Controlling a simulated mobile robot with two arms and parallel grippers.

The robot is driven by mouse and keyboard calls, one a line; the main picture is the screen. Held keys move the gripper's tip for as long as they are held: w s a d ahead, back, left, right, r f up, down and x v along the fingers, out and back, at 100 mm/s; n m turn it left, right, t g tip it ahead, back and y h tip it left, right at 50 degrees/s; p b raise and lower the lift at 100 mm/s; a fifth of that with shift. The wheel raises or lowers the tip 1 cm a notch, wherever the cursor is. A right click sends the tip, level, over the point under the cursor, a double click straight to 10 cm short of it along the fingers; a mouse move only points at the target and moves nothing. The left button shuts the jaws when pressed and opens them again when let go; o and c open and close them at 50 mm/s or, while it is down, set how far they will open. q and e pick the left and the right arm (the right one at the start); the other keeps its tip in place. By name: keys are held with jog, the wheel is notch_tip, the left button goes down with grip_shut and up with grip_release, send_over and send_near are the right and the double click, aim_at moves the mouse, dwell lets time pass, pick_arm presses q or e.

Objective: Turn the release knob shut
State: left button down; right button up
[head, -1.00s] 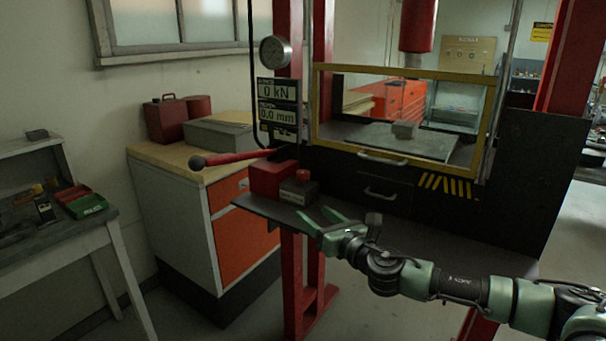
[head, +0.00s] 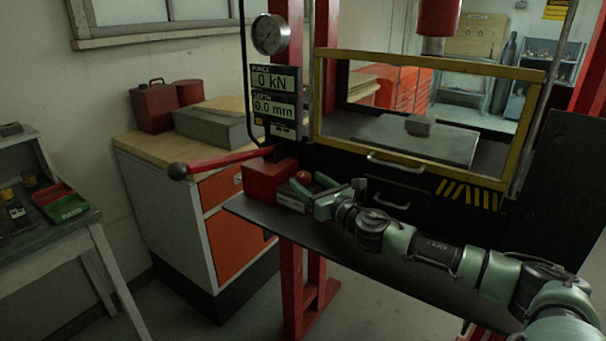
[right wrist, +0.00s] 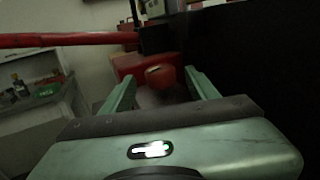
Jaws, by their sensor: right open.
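The release knob (head: 303,177) is small, red and round. In the right wrist view the red knob (right wrist: 160,77) shows between the two spread fingers (right wrist: 160,80), with no visible contact. Its lower part is blurred there. My left gripper is not in view.
A red lever (head: 230,160) with a dark ball end sticks out left above the housing. A yellow-framed guard (head: 430,169) with a handle stands behind my right arm. The dark shelf (head: 290,236) is bare in front. A gauge and displays reading 0 kN and 0.0 mm hang above.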

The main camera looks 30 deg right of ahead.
aim_at(305, 182)
jog(key=w, duration=0.2)
jog(key=shift+w+d+f, duration=0.1)
jog(key=shift+w, duration=0.55)
grip_shut()
jog(key=m+h+p, duration=0.2)
jog(key=h+p, duration=0.1)
jog(key=m+h+p, duration=0.1)
jog(key=p, duration=0.1)
jog(key=shift+w+r+g+h, duration=0.1)
jog(key=shift+r+g+h, duration=0.15)
jog(key=shift+g+h, duration=0.05)
jog(key=shift+f+m+g+h+p, duration=0.2)
jog(key=shift+m+g+h+p, duration=0.2)
jog(key=shift+m+h+p, duration=0.45)
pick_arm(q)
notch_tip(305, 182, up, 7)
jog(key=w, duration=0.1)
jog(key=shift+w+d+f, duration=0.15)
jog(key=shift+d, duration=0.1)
pick_arm(e)
jog(key=shift+h, duration=0.35)
